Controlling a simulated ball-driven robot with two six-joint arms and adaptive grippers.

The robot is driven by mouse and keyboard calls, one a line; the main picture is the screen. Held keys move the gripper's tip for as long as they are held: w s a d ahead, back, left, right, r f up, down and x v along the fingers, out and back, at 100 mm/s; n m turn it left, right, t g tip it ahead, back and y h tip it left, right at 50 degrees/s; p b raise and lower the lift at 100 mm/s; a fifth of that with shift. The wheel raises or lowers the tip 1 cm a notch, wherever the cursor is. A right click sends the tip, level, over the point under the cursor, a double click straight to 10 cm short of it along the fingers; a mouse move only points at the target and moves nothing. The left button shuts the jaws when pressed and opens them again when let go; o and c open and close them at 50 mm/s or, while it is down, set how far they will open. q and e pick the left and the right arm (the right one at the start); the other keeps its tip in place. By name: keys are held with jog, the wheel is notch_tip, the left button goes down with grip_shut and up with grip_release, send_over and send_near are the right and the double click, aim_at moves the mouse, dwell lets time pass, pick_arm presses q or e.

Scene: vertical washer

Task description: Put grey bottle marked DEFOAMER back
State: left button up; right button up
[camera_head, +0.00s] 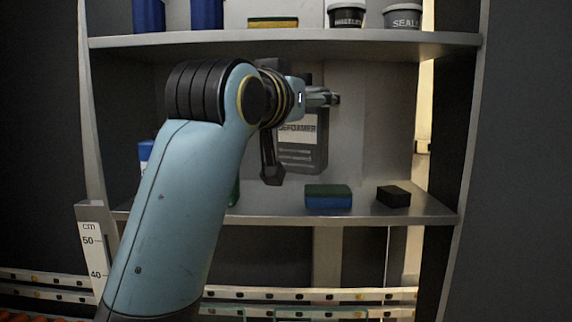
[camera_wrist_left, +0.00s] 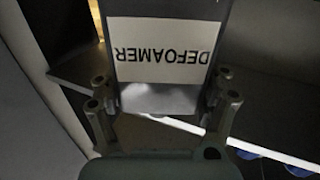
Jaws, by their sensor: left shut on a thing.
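The grey bottle marked DEFOAMER (camera_head: 303,157) is in the lower shelf bay in the head view, partly hidden by my left arm. My left gripper (camera_head: 318,98) is shut on it near its upper part. In the left wrist view the bottle (camera_wrist_left: 160,100) sits between the two fingers of my left gripper (camera_wrist_left: 162,108), and its white label appears upside down. I cannot tell whether the bottle touches the shelf board. My right gripper is not in view.
On the lower shelf (camera_head: 250,217), a green and blue sponge (camera_head: 328,197) and a black block (camera_head: 393,196) lie right of the bottle. The upper shelf (camera_head: 290,45) holds two blue containers (camera_head: 207,14), a yellow sponge (camera_head: 272,22) and two tubs (camera_head: 402,17). The right upright (camera_head: 462,140) bounds the bay.

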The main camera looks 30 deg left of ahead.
pick_arm(q)
jog(key=shift+w+d+r+p, duration=0.2)
jog(key=shift+w+r+p, duration=0.05)
jog(key=shift+r, duration=0.15)
jog(key=shift+w+d+r+p, duration=0.15)
jog(key=shift+w+r+p, duration=0.05)
jog(key=shift+r, duration=0.2)
jog(key=w+a+f+p, duration=0.3)
jog(key=w+a+f, duration=0.2)
jog(key=a+f, duration=0.4)
jog(key=shift+w+a+f, duration=0.4)
jog(key=shift+f, duration=0.55)
jog(key=shift+f, duration=0.1)
jog(key=shift+f, duration=0.15)
jog(key=o, duration=1.5)
